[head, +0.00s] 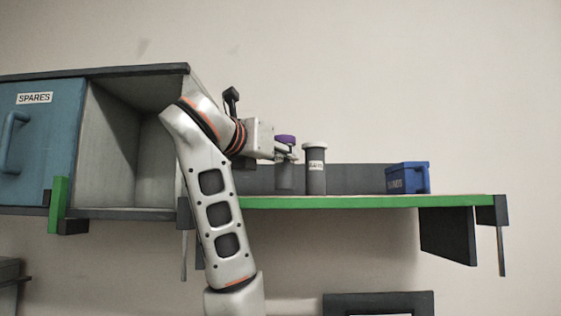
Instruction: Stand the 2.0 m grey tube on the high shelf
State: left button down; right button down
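A grey tube with a purple cap (284,178) is upright at the high shelf (370,201), its lower end at about shelf level. My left gripper (287,154) is at its upper part, just below the cap. The fingers overlap the tube, and I cannot tell whether they are closed on it or apart. Just right of it a grey tube with a white cap (315,172) stands upright on the shelf. It has a white label too small to read surely. No label shows on the purple-capped tube. My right gripper is not in view.
A blue bin (408,178) stands toward the shelf's right end, with clear shelf between it and the tubes. A low grey back panel (355,178) runs behind. At left are an open cubby (130,150) and a blue door marked SPARES (45,140).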

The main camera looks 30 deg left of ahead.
pick_arm(q)
jog(key=shift+f, duration=0.8)
jog(key=shift+r, duration=0.1)
jog(key=shift+f, duration=0.2)
jog(key=c, duration=1.6)
grip_release()
jog(key=shift+o, duration=0.2)
jog(key=shift+r, duration=0.15)
